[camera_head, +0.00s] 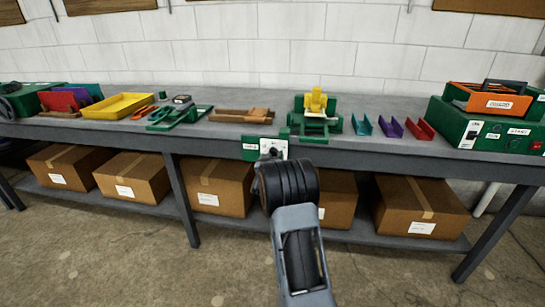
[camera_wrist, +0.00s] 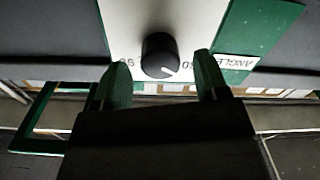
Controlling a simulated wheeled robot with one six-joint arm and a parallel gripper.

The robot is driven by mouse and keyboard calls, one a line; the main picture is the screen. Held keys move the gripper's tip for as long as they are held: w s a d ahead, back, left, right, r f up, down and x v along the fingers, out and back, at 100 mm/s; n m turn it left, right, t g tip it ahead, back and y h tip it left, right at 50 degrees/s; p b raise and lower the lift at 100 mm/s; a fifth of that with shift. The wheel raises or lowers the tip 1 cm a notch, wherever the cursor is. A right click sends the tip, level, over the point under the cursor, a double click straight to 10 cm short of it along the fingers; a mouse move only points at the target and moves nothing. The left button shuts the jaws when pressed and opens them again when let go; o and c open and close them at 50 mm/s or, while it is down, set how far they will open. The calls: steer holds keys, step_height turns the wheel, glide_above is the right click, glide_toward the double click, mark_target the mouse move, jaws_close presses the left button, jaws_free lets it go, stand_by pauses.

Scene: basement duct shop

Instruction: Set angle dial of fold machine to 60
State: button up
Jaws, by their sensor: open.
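The fold machine (camera_head: 318,124) is green with a yellow top part and stands on the bench. A white dial plate with a green border (camera_head: 252,147) sits at the bench's front edge, partly hidden by my arm. In the wrist view, the angle dial (camera_wrist: 158,52) is a round black knob with a white pointer mark toward the lower right. Number marks flank it, too small to read surely, and an ANGLE label (camera_wrist: 236,62) is at right. My gripper (camera_wrist: 159,64) is open, its green fingers either side of the knob, with visible gaps. Contact cannot be told.
The grey bench (camera_head: 375,148) holds a yellow tray (camera_head: 117,106), small blue, purple and red channels, and a green box (camera_head: 480,130) with an orange tray (camera_head: 489,97) at right. Cardboard boxes (camera_head: 420,205) fill the lower shelf. The floor in front is clear.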

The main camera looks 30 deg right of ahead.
steer(key=shift+x, duration=1)
steer(key=c, duration=0.9)
steer(key=shift+f+m+b, duration=0.1)
steer(key=shift+m+b, duration=0.2)
steer(key=shift+b, duration=0.2)
steer(key=m+b, duration=0.2)
steer(key=shift+f+b, duration=0.15)
steer(key=shift+b, duration=0.25)
steer(key=m+b, duration=0.3)
steer(key=b, duration=0.1)
steer(key=shift+m, duration=0.3)
steer(key=m+b, duration=0.4)
steer(key=m, duration=0.1)
steer(key=shift+r+m+b, duration=0.25)
steer(key=shift+m+b, duration=0.1)
steer(key=shift+m, duration=0.05)
